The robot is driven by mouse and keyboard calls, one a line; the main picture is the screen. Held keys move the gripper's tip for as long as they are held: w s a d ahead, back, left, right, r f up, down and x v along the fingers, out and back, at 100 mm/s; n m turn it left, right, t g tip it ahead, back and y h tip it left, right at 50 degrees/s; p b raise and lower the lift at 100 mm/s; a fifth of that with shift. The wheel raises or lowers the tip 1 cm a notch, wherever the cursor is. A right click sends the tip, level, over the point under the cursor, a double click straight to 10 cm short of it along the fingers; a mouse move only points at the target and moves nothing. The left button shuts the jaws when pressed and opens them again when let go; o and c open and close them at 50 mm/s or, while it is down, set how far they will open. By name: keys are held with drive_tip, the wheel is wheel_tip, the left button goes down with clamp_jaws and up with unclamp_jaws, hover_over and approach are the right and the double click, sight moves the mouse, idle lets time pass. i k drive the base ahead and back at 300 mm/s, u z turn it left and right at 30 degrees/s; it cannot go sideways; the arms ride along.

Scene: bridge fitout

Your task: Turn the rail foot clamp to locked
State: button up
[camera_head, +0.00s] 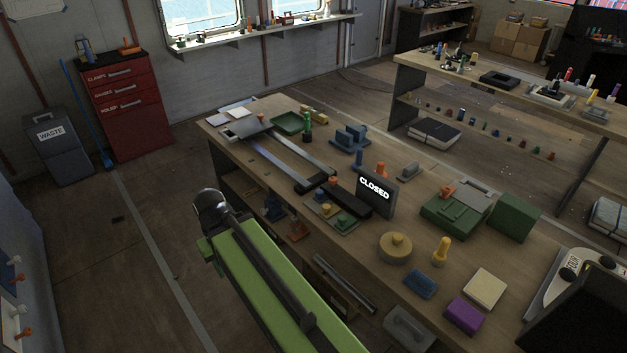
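A pale metal rail assembly (285,155) lies on the long wooden workbench, with a dark crosspiece (314,182) at its near end. A small orange part (333,181) shows beside that near end. I cannot tell for sure which part is the rail foot clamp, or whether it is locked. My green arm reaches up from the bottom of the view along the left side of the bench. A dark rounded part at its far end hangs beyond the bench's near-left edge, apart from the rail. My gripper's fingers cannot be made out.
The workbench (229,150) is crowded. A black "CLOSED" sign (375,194), a plate with coloured knobs (346,222), a round tan block (395,248) and green boxes (515,217) stand near or right of the rail. Clear floor (150,250) lies left of the bench.

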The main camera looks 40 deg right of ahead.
sight(332, 180)
drive_tip(key=u, duration=0.1)
drive_tip(key=i, duration=1)
drive_tip(key=u, duration=0.05)
